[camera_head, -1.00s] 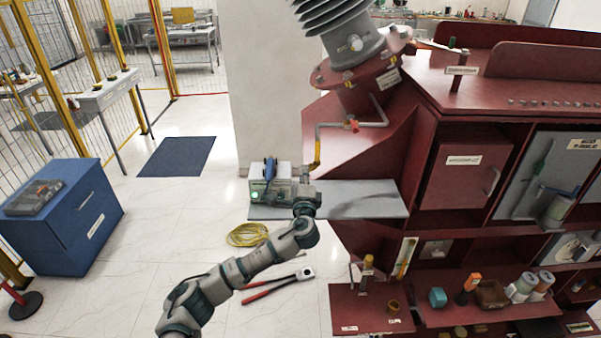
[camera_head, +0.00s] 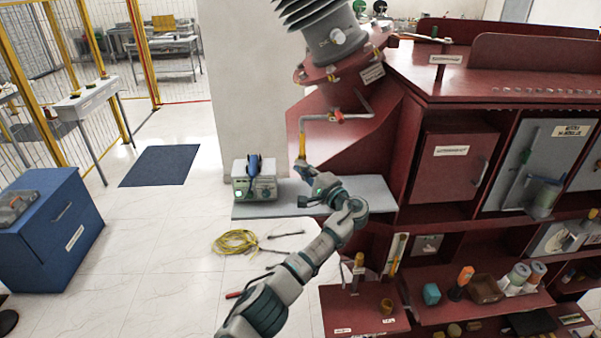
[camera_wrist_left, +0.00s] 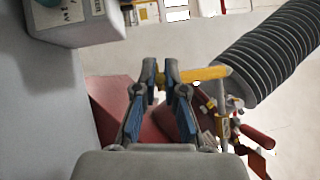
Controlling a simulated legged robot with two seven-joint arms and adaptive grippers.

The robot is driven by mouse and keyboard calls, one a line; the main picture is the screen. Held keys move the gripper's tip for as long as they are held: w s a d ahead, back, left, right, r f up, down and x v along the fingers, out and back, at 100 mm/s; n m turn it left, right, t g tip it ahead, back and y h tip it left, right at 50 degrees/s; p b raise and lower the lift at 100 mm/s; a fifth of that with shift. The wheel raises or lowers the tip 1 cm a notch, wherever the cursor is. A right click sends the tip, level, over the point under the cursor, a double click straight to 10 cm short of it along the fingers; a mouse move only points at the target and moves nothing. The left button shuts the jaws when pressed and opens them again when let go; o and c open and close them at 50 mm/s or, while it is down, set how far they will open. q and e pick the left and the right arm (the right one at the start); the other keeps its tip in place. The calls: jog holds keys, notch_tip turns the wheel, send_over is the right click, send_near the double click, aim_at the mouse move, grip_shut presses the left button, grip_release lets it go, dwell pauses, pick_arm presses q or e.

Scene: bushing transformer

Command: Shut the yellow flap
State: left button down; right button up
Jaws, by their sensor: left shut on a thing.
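The yellow flap (camera_head: 302,146) is a narrow yellow lever hanging down at the left end of the grey pipe below the big ribbed bushing, on the red transformer. My left gripper (camera_head: 303,166) is at the flap's lower end, above the grey shelf. In the left wrist view the flap (camera_wrist_left: 203,74) runs sideways between the blue-padded fingertips of my left gripper (camera_wrist_left: 161,77), which are shut on it. My right gripper shows in neither view.
A grey instrument box (camera_head: 255,183) with a blue handle stands at the left of the grey shelf (camera_head: 265,209). The ribbed bushing (camera_head: 325,25) is overhead. The red cabinet (camera_head: 455,165) is at right. A yellow cable coil (camera_head: 235,242) lies on the floor.

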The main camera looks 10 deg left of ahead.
pick_arm(q)
jog(key=shift+w+d+f+g, duration=0.1)
jog(key=shift+f+g, duration=0.3)
jog(key=shift+g, duration=0.1)
jog(key=c, duration=1.3)
grip_release()
jog(key=shift+o, duration=0.3)
jog(key=shift+w+d+r+y, duration=0.1)
jog(key=shift+y, duration=0.2)
jog(key=shift+r, duration=0.1)
jog(key=v, duration=1.2)
jog(key=shift+d+f, duration=0.15)
jog(key=shift+f, duration=0.15)
